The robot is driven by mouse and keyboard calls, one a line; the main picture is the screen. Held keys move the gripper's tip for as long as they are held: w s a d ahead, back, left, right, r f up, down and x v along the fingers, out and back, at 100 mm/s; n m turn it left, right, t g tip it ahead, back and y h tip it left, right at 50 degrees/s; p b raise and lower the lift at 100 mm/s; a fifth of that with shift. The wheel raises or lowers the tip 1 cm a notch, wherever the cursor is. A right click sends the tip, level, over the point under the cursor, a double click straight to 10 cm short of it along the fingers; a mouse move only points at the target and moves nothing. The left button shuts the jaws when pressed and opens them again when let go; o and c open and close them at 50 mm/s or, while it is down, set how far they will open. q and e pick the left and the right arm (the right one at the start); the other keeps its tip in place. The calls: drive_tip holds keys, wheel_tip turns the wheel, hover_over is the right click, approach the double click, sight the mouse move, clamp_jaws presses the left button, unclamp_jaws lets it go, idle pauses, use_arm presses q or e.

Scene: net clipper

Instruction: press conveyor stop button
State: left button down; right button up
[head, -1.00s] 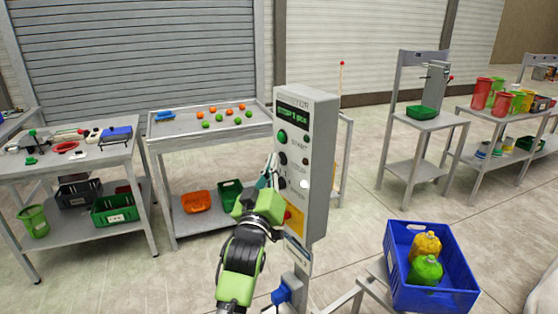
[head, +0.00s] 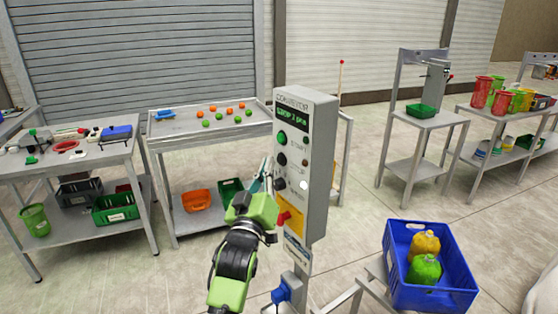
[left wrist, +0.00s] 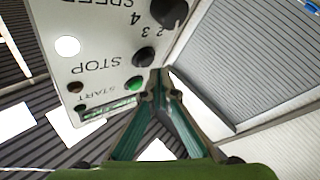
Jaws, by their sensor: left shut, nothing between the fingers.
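The grey conveyor control box (head: 318,165) stands on a post in the middle of the head view. Its black STOP button (head: 282,159) sits below the green START button (head: 282,137) and above a black speed knob (head: 280,183). The display reads STOP. My left gripper (head: 267,160) is shut and empty, just left of the panel face, with a small gap to the STOP button. In the left wrist view, the shut fingertips (left wrist: 158,74) appear beside the STOP button (left wrist: 143,57) and START button (left wrist: 134,84). My right gripper is not in view.
A red switch (head: 284,217) on a yellow plate is below the knob, close to my left wrist. A blue crate (head: 440,293) with two bottles is at the lower right. A table (head: 160,133) with small balls stands behind left.

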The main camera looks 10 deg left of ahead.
use_arm(q)
drive_tip(key=s+a+p, duration=0.1)
drive_tip(key=s, duration=0.1)
drive_tip(key=s+a+p, duration=0.1)
drive_tip(key=a, duration=0.1)
drive_tip(key=shift+s+a, duration=0.2)
drive_tip(key=shift+s, duration=0.15)
idle(0.4)
